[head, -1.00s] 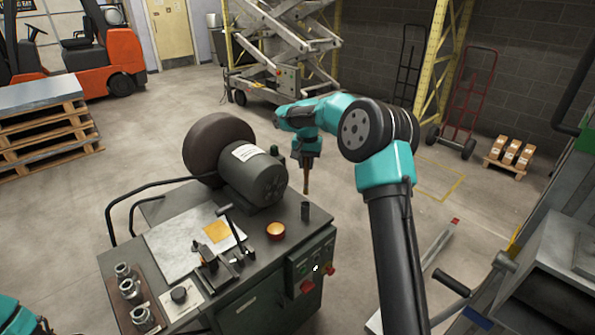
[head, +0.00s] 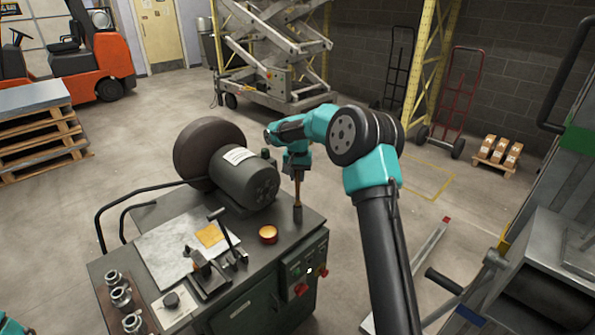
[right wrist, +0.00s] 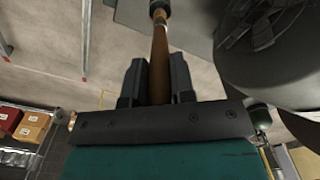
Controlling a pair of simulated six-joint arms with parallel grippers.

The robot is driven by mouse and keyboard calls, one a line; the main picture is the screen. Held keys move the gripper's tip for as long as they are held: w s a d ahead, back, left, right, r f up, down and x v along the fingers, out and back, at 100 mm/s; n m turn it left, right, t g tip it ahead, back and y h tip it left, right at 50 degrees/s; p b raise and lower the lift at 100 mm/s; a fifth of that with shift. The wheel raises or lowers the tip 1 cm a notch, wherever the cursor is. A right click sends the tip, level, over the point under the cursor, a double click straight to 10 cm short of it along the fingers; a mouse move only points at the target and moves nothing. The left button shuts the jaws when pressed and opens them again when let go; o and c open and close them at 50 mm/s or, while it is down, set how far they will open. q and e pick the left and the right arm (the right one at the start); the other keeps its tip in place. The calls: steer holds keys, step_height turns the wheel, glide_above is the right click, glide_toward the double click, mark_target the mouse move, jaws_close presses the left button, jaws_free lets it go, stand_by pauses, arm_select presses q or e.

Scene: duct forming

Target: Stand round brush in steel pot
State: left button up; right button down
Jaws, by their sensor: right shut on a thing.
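The round brush (head: 297,188) has a slim brown handle and hangs upright from my right gripper (head: 297,168). In the right wrist view the gripper (right wrist: 154,80) is shut on the brown handle (right wrist: 159,55), with a metal collar beyond the fingers. My left gripper is not in view.
A lever clamp (head: 205,272), a metal plate (head: 165,250) and several small fittings (head: 121,297) occupy the bench (head: 245,275).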

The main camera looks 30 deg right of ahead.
mark_target(297, 195)
steer(key=shift+f, duration=3.95)
steer(key=c, duration=0.9)
jaws_free()
steer(key=shift+r, duration=0.15)
step_height(297, 195, up, 17)
steer(key=shift+r, duration=0.1)
